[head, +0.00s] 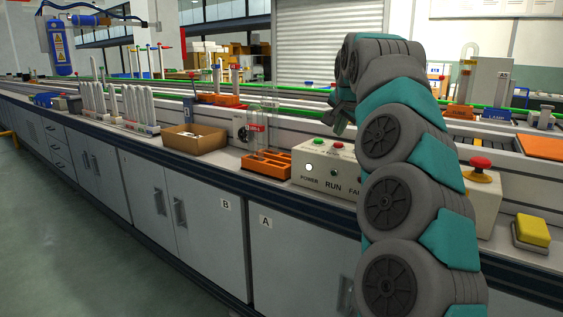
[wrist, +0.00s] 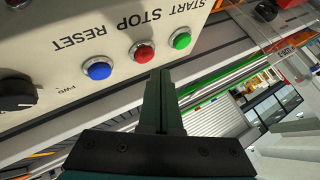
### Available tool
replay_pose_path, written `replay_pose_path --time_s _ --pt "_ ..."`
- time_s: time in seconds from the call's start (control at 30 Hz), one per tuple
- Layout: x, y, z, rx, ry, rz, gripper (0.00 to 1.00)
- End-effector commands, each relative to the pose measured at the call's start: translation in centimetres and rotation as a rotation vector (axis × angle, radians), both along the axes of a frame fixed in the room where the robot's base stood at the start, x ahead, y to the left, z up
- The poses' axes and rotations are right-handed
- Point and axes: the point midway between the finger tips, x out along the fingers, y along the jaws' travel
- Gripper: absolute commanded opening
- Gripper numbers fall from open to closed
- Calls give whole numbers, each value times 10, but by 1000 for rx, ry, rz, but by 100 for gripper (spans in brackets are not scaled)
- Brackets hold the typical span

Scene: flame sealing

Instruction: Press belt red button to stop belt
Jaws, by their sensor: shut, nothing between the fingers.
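The belt control box (head: 325,165) stands on the bench front, partly hidden by my arm in the head view. Its red button (head: 338,145) shows on top, right of a green button (head: 319,141). In the wrist view the red button (wrist: 143,52), by the STOP label, sits between the blue RESET button (wrist: 98,68) and the green START button (wrist: 180,38). My gripper (wrist: 161,75) is shut and empty, its tips close to the red button and slightly right of and below it in that picture. I cannot tell contact. In the head view my gripper (head: 343,112) is above the box.
A black knob (wrist: 17,92) sits beside the buttons. A red mushroom button (head: 481,162) on another box and a yellow block (head: 533,230) stand to the right. An orange rack (head: 266,165) and a cardboard box (head: 195,139) stand left of the control box.

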Motion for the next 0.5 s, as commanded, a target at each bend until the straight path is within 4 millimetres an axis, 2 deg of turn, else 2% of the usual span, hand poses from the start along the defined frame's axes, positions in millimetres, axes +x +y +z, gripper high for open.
replay_pose_path --time_s 0.27,0.5 --pt "0 0 2 0 0 0 0" --pt "0 0 21 0 -1 -1 0"
